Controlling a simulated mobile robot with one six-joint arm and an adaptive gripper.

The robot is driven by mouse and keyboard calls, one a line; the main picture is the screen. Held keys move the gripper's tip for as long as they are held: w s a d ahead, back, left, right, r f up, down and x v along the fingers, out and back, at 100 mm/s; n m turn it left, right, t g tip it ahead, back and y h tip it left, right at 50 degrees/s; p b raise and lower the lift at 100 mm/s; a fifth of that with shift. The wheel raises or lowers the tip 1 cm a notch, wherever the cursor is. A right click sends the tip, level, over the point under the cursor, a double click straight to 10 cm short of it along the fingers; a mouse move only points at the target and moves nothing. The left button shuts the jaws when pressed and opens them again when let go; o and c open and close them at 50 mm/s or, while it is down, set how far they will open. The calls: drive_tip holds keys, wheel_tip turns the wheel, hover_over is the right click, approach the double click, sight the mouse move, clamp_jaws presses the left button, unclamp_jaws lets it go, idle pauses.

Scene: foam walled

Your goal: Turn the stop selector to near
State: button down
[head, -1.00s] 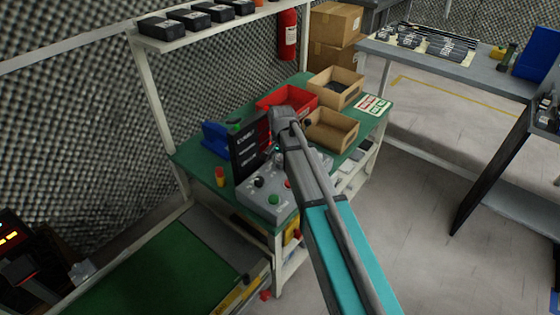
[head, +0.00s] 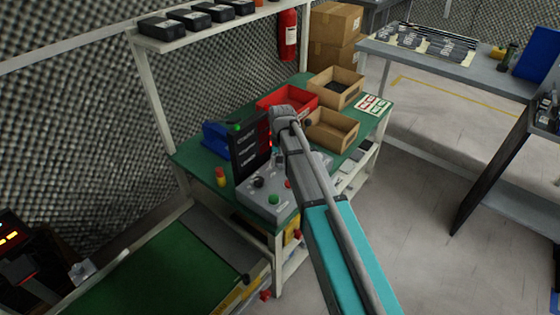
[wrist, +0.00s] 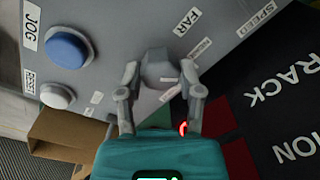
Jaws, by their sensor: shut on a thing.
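The grey stop selector knob (wrist: 158,68) sits on the grey panel in the wrist view. My gripper (wrist: 159,78) has one finger on each side of the knob and is shut on it. A FAR label (wrist: 187,20) lies above and right of the knob. Two smaller labels, too small to read surely, lie right of and below it; my fingers partly crowd that area. In the head view the grey control box (head: 262,198) stands on the green bench, and my arm hides the gripper and the selector.
A blue JOG button (wrist: 69,47) and a white RESET button (wrist: 57,95) are left of the knob. A black display panel (head: 249,148) stands behind the control box. A red bin (head: 283,98) and cardboard bins (head: 331,130) are close by on the bench.

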drive_tip(key=shift+n, duration=1.3)
drive_tip(key=shift+c, duration=1.3)
unclamp_jaws()
drive_tip(key=shift+m, duration=0.3)
